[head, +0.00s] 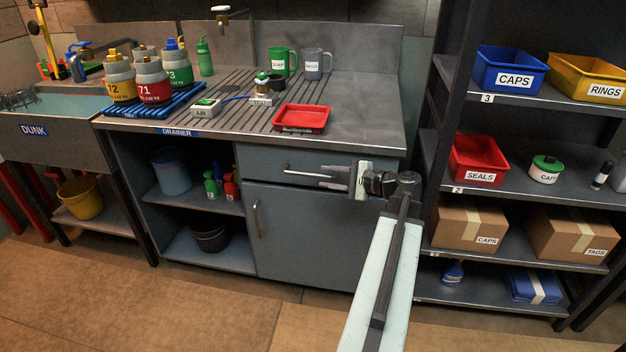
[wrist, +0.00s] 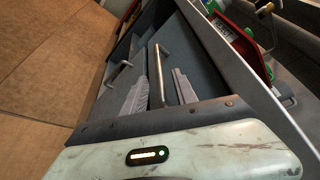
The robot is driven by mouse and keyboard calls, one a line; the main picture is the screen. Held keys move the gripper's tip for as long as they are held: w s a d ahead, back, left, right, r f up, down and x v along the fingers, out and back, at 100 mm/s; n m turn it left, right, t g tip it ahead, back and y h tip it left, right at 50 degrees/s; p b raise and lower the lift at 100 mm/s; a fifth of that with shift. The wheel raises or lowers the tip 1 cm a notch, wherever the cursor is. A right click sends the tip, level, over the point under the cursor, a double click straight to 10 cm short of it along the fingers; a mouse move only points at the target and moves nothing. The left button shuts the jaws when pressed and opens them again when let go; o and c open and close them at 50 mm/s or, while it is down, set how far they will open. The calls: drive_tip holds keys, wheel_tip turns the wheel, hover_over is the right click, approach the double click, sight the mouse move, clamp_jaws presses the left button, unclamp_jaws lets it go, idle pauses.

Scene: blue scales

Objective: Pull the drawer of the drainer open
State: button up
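The drainer (head: 178,132) is a grey ribbed counter with a cabinet below. Its drawer (head: 262,160) has a grey front under the right half of the top and looks shut. The drawer's bar handle (head: 305,173) is thin and metallic. In the wrist view the handle (wrist: 160,72) runs between the two grey fingers of my gripper (wrist: 160,88). The fingers are apart, with a visible gap on each side of the bar. In the head view my gripper (head: 334,177) is at the handle's right end. Whether a finger touches the drawer front is hard to tell.
A cupboard door with an upright handle (head: 256,219) is below the drawer. A red tray (head: 301,118) sits on the counter above. A shelf rack (head: 498,193) with bins and boxes stands close on the right. The floor (head: 170,300) in front is clear.

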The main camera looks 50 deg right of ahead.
sight(318, 175)
drive_tip(key=b+x, duration=0.1)
drive_tip(key=x, duration=0.5)
clamp_jaws()
idle(1.2)
